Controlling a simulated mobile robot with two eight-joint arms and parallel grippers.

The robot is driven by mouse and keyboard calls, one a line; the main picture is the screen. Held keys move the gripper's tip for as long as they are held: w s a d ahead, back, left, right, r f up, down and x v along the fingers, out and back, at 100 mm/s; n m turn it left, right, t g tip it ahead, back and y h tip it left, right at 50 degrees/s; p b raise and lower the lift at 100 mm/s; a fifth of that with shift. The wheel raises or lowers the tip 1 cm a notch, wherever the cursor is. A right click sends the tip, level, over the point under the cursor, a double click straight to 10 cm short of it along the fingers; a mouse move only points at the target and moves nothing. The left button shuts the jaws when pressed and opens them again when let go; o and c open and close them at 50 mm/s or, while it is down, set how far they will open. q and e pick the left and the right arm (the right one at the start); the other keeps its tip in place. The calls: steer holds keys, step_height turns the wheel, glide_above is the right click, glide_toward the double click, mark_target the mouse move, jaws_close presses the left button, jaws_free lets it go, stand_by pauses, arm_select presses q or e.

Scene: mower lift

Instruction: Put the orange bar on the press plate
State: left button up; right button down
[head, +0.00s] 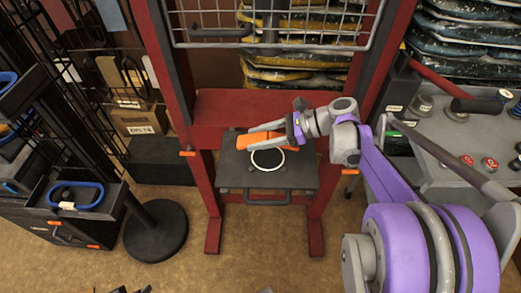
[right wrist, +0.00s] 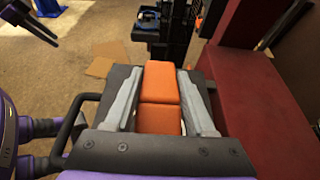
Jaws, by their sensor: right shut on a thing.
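The orange bar (head: 257,140) lies across the back part of the dark press plate (head: 240,177) in the head view. My right gripper (head: 290,132) comes in from the right and is shut on the bar's right part. In the right wrist view the bar (right wrist: 160,82) sits between the two grey fingers (right wrist: 160,100), with the dark plate (right wrist: 110,150) around and below. I cannot tell whether the bar touches the plate. A white ring (head: 267,168) shows on the plate in front of the bar.
Red press posts (head: 201,185) stand on both sides of the plate, with a wire guard (head: 270,42) above. A plate handle (head: 267,202) faces front. A grey tool cart (head: 470,150) stands right, and a dark round-based stand (head: 155,230) left. The floor in front is mostly clear.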

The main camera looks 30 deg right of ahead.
mark_target(259, 157)
steer(key=shift+f+b, duration=0.3)
steer(key=shift+f, duration=2.35)
steer(key=shift+f, duration=0.1)
steer(key=shift+c, duration=1.2)
jaws_free()
steer(key=shift+d+r, duration=0.25)
steer(key=shift+d, duration=0.05)
steer(key=v, duration=1.1)
steer(key=shift+s+d, duration=0.15)
